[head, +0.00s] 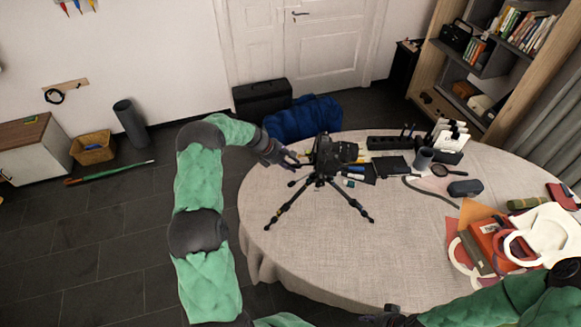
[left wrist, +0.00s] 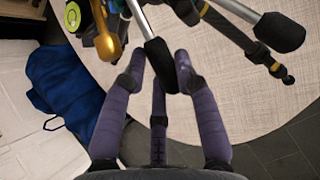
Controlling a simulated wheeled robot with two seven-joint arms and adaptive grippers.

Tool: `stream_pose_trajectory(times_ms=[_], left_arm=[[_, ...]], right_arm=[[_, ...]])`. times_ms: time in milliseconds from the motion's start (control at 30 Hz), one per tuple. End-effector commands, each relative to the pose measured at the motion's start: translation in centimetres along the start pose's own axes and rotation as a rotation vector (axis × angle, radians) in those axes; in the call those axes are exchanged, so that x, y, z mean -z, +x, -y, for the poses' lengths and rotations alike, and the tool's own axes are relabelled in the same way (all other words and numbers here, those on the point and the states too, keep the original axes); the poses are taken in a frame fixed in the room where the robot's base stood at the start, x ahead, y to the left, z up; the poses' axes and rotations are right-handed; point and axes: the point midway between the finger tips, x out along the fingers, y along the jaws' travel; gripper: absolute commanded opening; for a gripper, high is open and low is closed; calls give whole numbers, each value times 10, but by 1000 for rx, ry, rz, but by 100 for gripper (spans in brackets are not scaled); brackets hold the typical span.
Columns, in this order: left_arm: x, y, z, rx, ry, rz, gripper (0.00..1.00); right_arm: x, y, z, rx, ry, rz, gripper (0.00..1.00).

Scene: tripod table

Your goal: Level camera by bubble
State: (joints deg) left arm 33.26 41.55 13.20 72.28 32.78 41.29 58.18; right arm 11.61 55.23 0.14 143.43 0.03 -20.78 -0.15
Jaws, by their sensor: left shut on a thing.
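A black camera (head: 332,154) sits on a small black tripod (head: 320,181) whose spread legs stand on the round table (head: 300,255). I cannot tell from here whether the camera is level. My left gripper (head: 291,160) is at the left side of the tripod head. In the left wrist view, its purple fingers (left wrist: 160,70) are shut around the black grip of a silver handle (left wrist: 156,47). A second handle (left wrist: 279,32) shows at the upper right. A small green round part (left wrist: 72,17), possibly the bubble level, is at the upper left; its bubble is unreadable. My right gripper (head: 388,317) is partly cut off at the bottom edge.
Red folders (head: 492,240) and a white bag (head: 545,235) lie at the right. The front left tabletop is clear. A blue bag (head: 302,118) lies behind the table.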

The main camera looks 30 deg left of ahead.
Motion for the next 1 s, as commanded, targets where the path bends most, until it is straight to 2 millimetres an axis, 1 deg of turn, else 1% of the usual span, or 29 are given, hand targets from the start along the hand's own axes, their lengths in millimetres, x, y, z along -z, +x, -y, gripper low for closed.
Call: stream_pose_trajectory(times_ms=[33,233,767,800,867,900,1000], left_arm=[[4,4,1,0,0,10,0],[4,7,2,-1,-4,44,0],[4,7,3,1,-6,58,0],[4,7,3,1,-6,57,33],[4,7,3,1,-7,57,50],[4,7,3,1,-7,57,55],[4,7,2,0,-7,58,55]], right_arm=[[0,6,-2,0,0,0,49],[1,14,-5,0,0,0,49],[1,16,-6,0,0,0,49],[1,16,-6,0,0,0,49],[1,16,-6,0,0,0,49],[1,16,-6,0,0,0,49],[1,16,-6,0,0,0,49]])
